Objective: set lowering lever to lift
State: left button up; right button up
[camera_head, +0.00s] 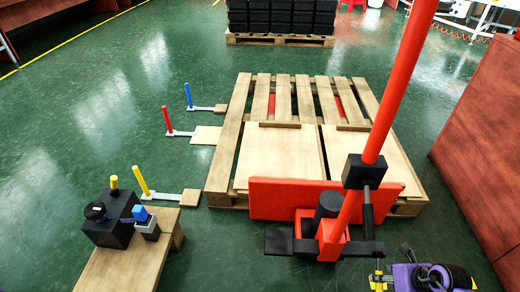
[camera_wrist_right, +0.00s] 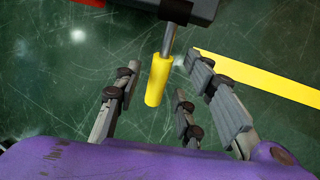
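A red pallet jack (camera_head: 328,240) stands at the near side of the wooden pallet. Its tall red handle bar leans up to the right, with a black block (camera_head: 363,172) partway along it. In the right wrist view, a yellow lever grip (camera_wrist_right: 157,79) on a grey rod sticks out from a dark block (camera_wrist_right: 185,10). My right gripper (camera_wrist_right: 160,76) is open, with its fingers apart on either side of the yellow grip. The grip appears free of the fingers; depth is hard to judge. The lever's setting cannot be told. My left gripper is not in view.
The pallet (camera_head: 242,123) carries light boards. A bench (camera_head: 130,265) at lower left holds a black box with yellow and blue parts. Blue, red and yellow posts stand left of the pallet. A reddish-brown block (camera_head: 480,140) stands at right. Green floor is clear at left.

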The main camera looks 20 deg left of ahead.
jog(key=shift+b+x, duration=0.55)
jog(key=shift+x, duration=0.95)
grip_shut()
